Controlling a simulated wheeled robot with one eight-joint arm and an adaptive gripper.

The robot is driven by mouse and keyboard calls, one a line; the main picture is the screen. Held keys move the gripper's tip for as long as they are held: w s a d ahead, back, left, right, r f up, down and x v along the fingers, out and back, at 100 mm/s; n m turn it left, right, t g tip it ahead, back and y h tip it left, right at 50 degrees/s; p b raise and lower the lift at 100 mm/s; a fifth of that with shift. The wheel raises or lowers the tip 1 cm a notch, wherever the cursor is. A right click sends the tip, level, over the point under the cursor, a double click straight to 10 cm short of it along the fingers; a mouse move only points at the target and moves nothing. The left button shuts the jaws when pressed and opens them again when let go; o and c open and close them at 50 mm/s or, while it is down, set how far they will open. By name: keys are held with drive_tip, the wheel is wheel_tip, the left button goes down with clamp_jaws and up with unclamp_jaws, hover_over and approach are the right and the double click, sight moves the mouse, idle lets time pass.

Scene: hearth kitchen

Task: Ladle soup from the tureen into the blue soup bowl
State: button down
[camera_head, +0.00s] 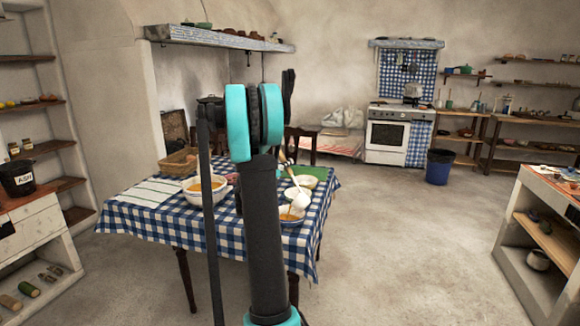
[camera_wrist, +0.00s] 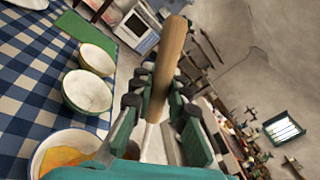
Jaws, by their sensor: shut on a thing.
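The white tureen (camera_head: 221,189), filled with orange soup, stands on the table left of my arm. The blue soup bowl (camera_head: 292,222) is at the table's right front and holds some orange soup; a bowl with orange soup also shows at the lower left of the wrist view (camera_wrist: 42,152). My gripper (camera_wrist: 160,103) is shut on the ladle's wooden handle (camera_wrist: 171,50). My arm hides most of the gripper in the head view.
A green-rimmed bowl (camera_wrist: 87,91) and a cream bowl (camera_wrist: 97,59) stand beside the soup bowl, near a green mat (camera_wrist: 88,35). A striped cloth (camera_head: 150,191) and a basket (camera_head: 178,162) are on the table's left. The checkered tablecloth (camera_head: 160,225) is clear at the front left.

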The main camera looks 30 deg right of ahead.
drive_tip(key=shift+w+a+f+n, duration=0.15)
drive_tip(key=shift+w+a+n, duration=0.1)
drive_tip(key=shift+w+n, duration=0.25)
drive_tip(key=w+a+f+n, duration=0.3)
drive_tip(key=w+f+n, duration=0.3)
drive_tip(key=w, duration=0.2)
drive_tip(key=shift+a+f+n, duration=0.35)
drive_tip(key=shift+f+n, duration=0.05)
idle(0.3)
idle(1.2)
